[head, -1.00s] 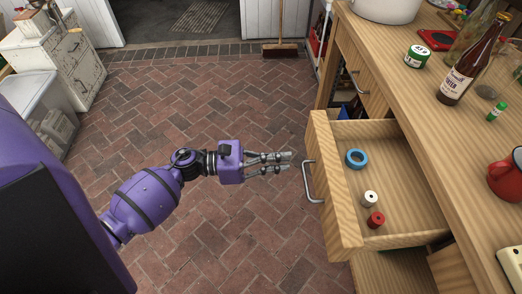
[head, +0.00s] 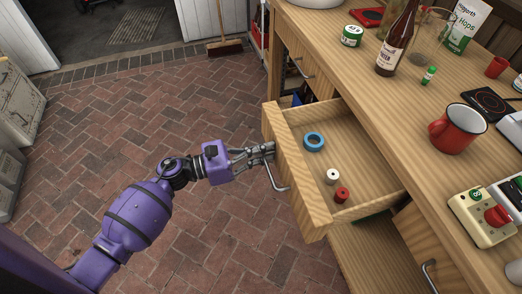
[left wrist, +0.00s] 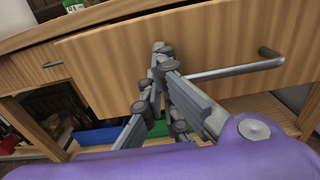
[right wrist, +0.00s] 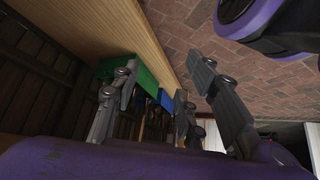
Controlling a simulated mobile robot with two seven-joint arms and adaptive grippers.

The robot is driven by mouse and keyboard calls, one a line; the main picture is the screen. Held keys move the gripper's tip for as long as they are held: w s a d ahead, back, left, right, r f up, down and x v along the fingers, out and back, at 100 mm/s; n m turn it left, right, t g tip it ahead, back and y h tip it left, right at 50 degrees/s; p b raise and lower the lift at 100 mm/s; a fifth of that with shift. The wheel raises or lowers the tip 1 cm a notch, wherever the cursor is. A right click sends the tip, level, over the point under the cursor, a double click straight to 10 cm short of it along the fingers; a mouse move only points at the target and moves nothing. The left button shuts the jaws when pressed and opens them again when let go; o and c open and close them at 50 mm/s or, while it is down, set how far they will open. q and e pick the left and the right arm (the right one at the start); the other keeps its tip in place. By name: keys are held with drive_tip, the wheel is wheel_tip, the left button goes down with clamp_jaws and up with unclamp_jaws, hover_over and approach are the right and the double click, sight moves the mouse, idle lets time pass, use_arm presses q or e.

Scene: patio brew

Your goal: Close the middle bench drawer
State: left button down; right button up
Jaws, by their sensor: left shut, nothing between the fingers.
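The middle bench drawer (head: 350,128) stands pulled out of the wooden bench. Its front panel (head: 306,200) faces left, with a metal bar handle (head: 274,181). Inside lie a blue tape ring (head: 314,141), a white spool (head: 333,176) and a red spool (head: 342,195). My left gripper (head: 272,149) is shut and empty, its fingertips at the front panel beside the handle's far end. In the left wrist view the fingertips (left wrist: 161,47) overlap the panel (left wrist: 215,32) left of the handle (left wrist: 230,71); contact is unclear. My right gripper (right wrist: 163,65) is open and empty below a wooden edge.
The bench top (head: 400,120) holds a brown bottle (head: 393,45), a red mug (head: 457,128) and a green-lidded tin (head: 352,36). Another drawer or door handle (head: 430,275) shows lower right. A broom (head: 224,45) stands at the back. The brick floor (head: 130,110) left of the drawer is clear.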

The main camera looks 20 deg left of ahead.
use_arm(q)
drive_tip(key=b+x, duration=0.5)
drive_tip(key=x, duration=1.6)
drive_tip(key=shift+w+d+f, duration=0.1)
drive_tip(key=shift+w+d, duration=0.1)
drive_tip(key=shift+w, duration=0.05)
drive_tip(key=shift+w+d, duration=0.45)
drive_tip(key=shift+d, duration=0.15)
drive_tip(key=shift+b, duration=0.3)
use_arm(e)
drive_tip(key=shift+g, duration=0.3)
drive_tip(key=f, duration=0.1)
drive_tip(key=s+f, duration=0.1)
drive_tip(key=f, duration=0.1)
drive_tip(key=s+f, duration=0.1)
drive_tip(key=f, duration=0.1)
use_arm(q)
drive_tip(key=shift+r, duration=0.2)
